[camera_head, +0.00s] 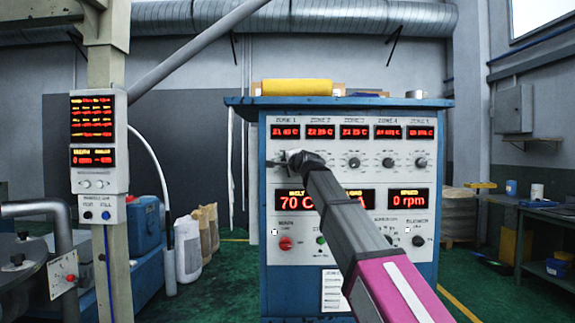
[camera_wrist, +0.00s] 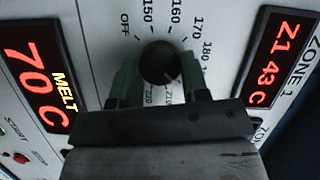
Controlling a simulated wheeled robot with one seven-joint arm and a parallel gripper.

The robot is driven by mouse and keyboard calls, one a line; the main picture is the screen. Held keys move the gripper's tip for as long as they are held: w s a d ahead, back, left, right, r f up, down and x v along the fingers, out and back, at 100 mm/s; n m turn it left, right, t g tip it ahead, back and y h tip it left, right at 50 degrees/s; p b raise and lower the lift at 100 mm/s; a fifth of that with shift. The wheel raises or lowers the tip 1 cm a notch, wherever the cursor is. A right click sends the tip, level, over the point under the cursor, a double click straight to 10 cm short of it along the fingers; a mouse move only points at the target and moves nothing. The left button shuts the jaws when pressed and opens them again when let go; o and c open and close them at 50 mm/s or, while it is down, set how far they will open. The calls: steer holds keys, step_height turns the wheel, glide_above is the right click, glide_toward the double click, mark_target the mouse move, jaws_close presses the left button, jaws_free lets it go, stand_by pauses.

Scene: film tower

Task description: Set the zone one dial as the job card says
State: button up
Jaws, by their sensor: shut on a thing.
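The zone one dial (camera_wrist: 158,60) is a round black knob on the light panel, with OFF, 150, 160, 170, 180, 210 and 220 readable around it in the wrist view. A faint pale mark on its lower right edge seems to lie toward 210; I cannot be sure of the setting. My gripper (camera_wrist: 160,78) is shut on the dial, one greenish finger on each side. In the head view my gripper (camera_head: 287,160) covers the dial below the ZONE 1 display (camera_head: 285,132). That display reads Z1 43 C in the wrist view (camera_wrist: 273,57). I cannot identify the job card for sure.
The blue cabinet (camera_head: 345,104) carries several more zone dials to the right, such as the zone three dial (camera_head: 354,163). A MELT display (camera_wrist: 35,75) reads 70 C. A white printed sheet (camera_head: 335,290) is on the cabinet's lower front, too small to read. Green floor (camera_head: 225,285) is open at left.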

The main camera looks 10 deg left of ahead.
steer(key=shift+f, duration=0.1)
stand_by(0.3)
steer(key=o, duration=0.9)
steer(key=v, duration=1)
steer(key=shift+s+d, duration=0.15)
steer(key=shift+s, duration=0.2)
